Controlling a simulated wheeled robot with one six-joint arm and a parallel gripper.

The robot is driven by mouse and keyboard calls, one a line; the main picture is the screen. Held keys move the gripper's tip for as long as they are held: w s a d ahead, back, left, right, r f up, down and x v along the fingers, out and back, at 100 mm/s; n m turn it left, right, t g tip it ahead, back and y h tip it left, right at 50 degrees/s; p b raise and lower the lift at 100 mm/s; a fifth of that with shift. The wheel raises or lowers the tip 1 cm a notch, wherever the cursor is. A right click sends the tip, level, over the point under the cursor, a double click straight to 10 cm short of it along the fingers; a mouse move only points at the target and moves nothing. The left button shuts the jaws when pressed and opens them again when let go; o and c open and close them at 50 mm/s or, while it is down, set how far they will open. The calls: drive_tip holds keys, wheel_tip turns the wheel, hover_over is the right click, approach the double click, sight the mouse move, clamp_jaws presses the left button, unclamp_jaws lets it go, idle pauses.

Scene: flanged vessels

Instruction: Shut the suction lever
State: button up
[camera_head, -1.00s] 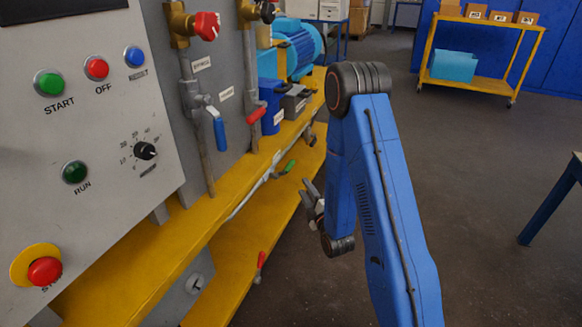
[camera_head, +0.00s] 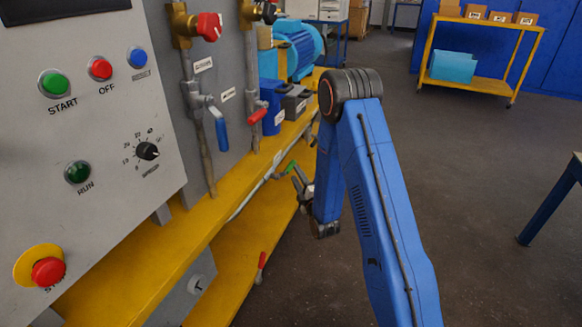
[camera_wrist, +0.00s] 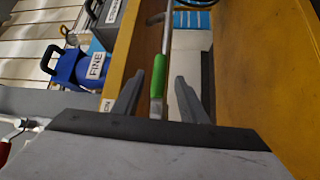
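A green-handled lever (camera_wrist: 158,76) on a grey pipe shows ahead of my gripper in the wrist view. A white label beside it ends in "ION"; the rest is hidden by a finger. In the head view the green lever (camera_head: 291,167) is small, at the yellow bench's edge, just beyond my gripper (camera_head: 299,186). My gripper (camera_wrist: 157,82) is open in the wrist view, one finger on each side of the green handle. I cannot tell whether either finger touches it.
A red lever (camera_head: 262,260) sits lower on the yellow frame. Blue (camera_head: 221,134) and red (camera_head: 257,117) levers hang on the upright pipes. A blue container (camera_wrist: 68,66) marked "FINE" stands left in the wrist view. Open floor lies right of my arm.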

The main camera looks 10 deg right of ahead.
sight(291, 166)
drive_tip(key=w, duration=0.4)
drive_tip(key=w+a+r, duration=0.1)
drive_tip(key=w, duration=0.1)
drive_tip(key=shift+w, duration=0.4)
clamp_jaws()
